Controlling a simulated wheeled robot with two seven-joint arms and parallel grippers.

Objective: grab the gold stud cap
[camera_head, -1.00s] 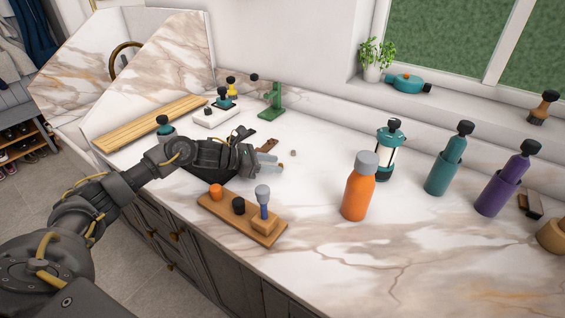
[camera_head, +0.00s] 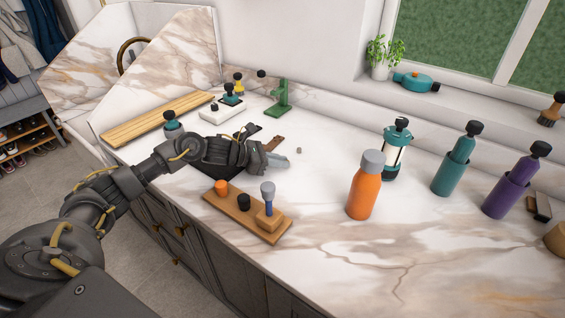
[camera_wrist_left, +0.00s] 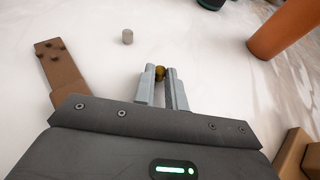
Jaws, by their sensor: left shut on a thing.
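The gold stud cap (camera_wrist_left: 160,72) is a small round gold piece between the fingertips of my left gripper (camera_wrist_left: 160,74) in the left wrist view. The two grey fingers are shut on it, low over the white marble counter. In the head view my left gripper (camera_head: 284,163) is over the counter, behind the small wooden board; the cap cannot be made out there. My right gripper is in neither view.
A small grey cylinder (camera_wrist_left: 127,37) stands just beyond the fingertips. A brown studded strip (camera_wrist_left: 62,78) lies to the left. A wooden board with pegs (camera_head: 246,214) is in front of the gripper. An orange bottle (camera_head: 365,190) stands to the right, with clear counter between.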

